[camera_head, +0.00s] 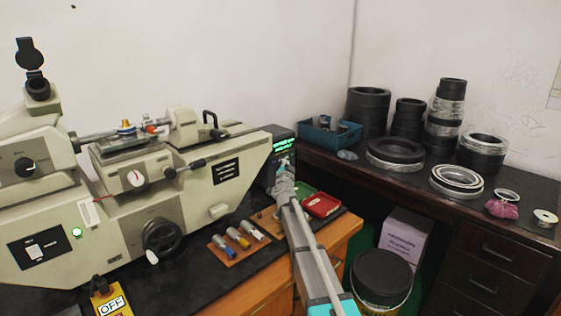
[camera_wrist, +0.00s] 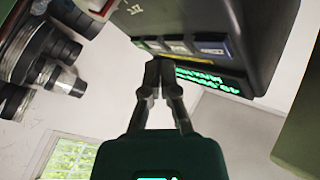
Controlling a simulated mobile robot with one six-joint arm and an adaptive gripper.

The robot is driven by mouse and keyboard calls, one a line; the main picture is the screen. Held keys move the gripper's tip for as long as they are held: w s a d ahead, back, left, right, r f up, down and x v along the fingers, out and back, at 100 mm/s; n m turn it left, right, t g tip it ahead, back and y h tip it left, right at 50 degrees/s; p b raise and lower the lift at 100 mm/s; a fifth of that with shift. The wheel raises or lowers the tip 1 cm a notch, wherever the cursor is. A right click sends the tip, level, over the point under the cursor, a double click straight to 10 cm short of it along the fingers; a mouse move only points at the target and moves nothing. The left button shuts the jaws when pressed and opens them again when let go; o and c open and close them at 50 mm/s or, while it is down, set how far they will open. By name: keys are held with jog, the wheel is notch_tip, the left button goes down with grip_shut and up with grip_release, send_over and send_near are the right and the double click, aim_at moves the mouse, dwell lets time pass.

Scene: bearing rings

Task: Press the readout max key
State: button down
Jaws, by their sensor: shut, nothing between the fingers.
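The readout (camera_head: 283,144) is a dark box with green lit text, at the right end of the beige measuring machine in the head view. In the wrist view, the readout (camera_wrist: 235,25) fills the upper right. It shows a row of small keys (camera_wrist: 212,45) and a green display (camera_wrist: 215,82). I cannot read which key is the max key. My gripper (camera_head: 283,168) is in front of the readout in the head view. In the wrist view, the fingertips of my gripper (camera_wrist: 159,65) are together and empty, close to the keys and display. Contact cannot be told.
The beige measuring machine (camera_head: 200,180) stands left of my arm. A red tray (camera_head: 322,206) lies right of it. A blue crate (camera_head: 330,135) and several black rings (camera_head: 395,151) stand on the dark desk behind. A black bucket (camera_head: 381,278) is on the floor.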

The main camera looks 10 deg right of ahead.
dwell(0.3)
jog(key=shift+s+d, duration=0.75)
jog(key=shift+s, duration=0.3)
jog(key=shift+s+d, duration=0.7)
jog(key=shift+s, duration=0.3)
